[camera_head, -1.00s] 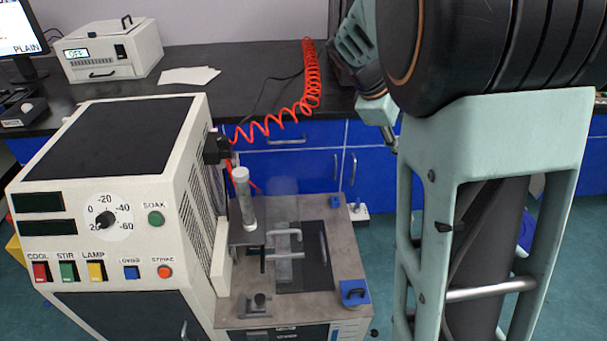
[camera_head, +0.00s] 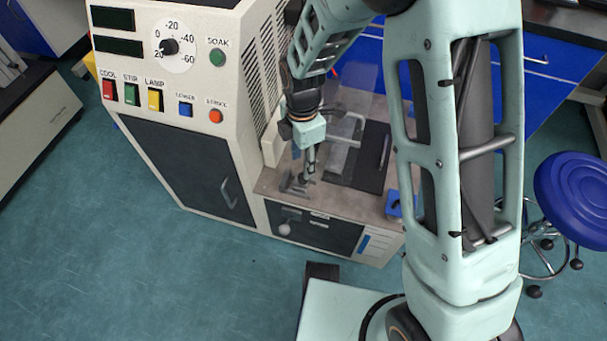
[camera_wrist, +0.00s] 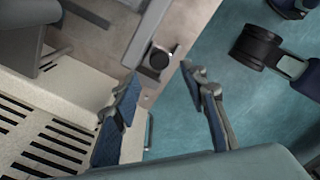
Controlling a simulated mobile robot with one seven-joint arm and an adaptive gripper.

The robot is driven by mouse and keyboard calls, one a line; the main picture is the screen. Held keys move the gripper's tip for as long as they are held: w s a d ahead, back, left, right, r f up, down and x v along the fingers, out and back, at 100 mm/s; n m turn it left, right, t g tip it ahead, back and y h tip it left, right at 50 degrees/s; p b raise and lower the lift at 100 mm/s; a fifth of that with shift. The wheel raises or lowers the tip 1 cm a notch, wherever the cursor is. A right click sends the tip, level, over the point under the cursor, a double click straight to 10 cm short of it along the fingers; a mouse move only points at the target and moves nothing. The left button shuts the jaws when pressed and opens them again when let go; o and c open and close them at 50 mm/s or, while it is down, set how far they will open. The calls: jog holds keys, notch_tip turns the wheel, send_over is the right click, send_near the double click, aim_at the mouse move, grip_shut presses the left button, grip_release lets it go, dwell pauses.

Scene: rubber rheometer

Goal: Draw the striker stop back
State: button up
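A small dark block with a round knob (camera_head: 295,186), which I take to be the striker stop, sits on the front of the metal deck (camera_head: 272,184). In the wrist view its black knob (camera_wrist: 158,58) shows just beyond and between my fingertips. My gripper (camera_head: 309,165) is above and close beside the block in the head view, pointing down. In the wrist view my gripper (camera_wrist: 160,82) has its two blue-padded fingers apart with nothing between them. The knob looks untouched. My gripper partly covers the block in the head view.
The cream machine cabinet (camera_head: 225,130) with its button panel rises left of the deck. Metal bars (camera_head: 345,135) and a dark plate (camera_head: 365,150) lie behind the block. A blue handled block (camera_head: 393,206) sits at the deck's right front corner. A blue stool (camera_head: 575,190) stands right.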

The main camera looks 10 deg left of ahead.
aim_at(301, 182)
notch_tip(301, 182, down, 6)
jog(key=shift+f+b, duration=0.1)
jog(key=shift+b, duration=0.65)
jog(key=shift+c, duration=0.3)
jog(key=shift+w, duration=0.1)
grip_shut()
